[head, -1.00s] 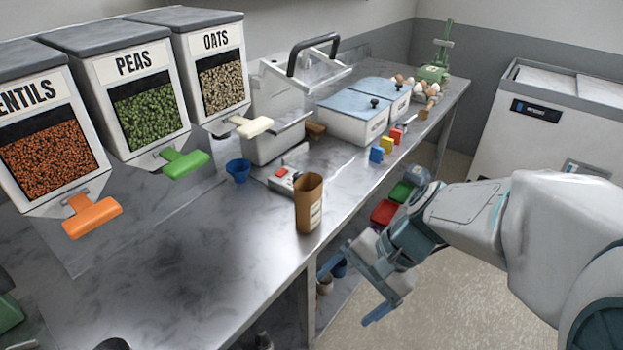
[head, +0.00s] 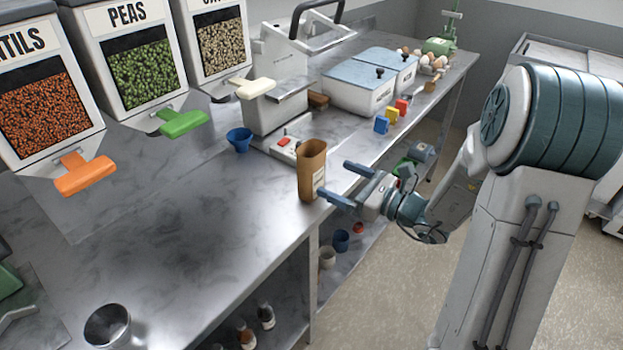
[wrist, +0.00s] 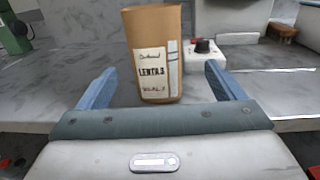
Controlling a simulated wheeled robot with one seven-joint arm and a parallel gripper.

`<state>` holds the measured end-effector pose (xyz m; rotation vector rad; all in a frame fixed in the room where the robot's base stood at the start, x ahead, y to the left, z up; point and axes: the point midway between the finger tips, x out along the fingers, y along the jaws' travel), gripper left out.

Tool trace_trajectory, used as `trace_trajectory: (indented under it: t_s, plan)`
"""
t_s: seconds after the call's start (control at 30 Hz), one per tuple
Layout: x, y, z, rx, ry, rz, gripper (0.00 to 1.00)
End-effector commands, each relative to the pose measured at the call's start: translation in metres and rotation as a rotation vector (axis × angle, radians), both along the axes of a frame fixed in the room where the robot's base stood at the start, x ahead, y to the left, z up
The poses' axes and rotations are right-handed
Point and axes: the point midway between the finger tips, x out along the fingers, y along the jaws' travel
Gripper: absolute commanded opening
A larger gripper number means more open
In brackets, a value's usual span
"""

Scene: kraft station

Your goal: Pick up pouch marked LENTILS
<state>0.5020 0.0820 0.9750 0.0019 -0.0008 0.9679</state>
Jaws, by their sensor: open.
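The brown kraft pouch (head: 312,165) stands upright near the front edge of the steel counter, its top open. In the wrist view the pouch (wrist: 158,30) shows a white label reading LENTILS, facing me. My gripper (head: 340,180) is open, with its two blue fingers pointing at the pouch from the right. In the wrist view my gripper (wrist: 158,88) has one finger to each side of the pouch's line, and the pouch stands just ahead of the fingertips. I cannot tell whether the fingertips reach past its near face.
A white device with a red button (head: 284,146) and a blue cup (head: 240,139) stand behind the pouch. Dispensers with an orange handle (head: 85,177) and a green handle (head: 184,124) line the back left. A metal cup (head: 107,326) is at the front left. Counter left of the pouch is clear.

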Motion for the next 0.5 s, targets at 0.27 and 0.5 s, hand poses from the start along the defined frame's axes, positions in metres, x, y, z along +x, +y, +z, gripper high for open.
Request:
trace_trajectory:
  t_s: [0.27, 0.5]
  plan:
    - [0.022, 0.035, 0.001, -0.001, 0.001, 0.003, 0.89]
    - [0.032, 0.055, 0.006, -0.001, -0.001, 0.005, 0.89]
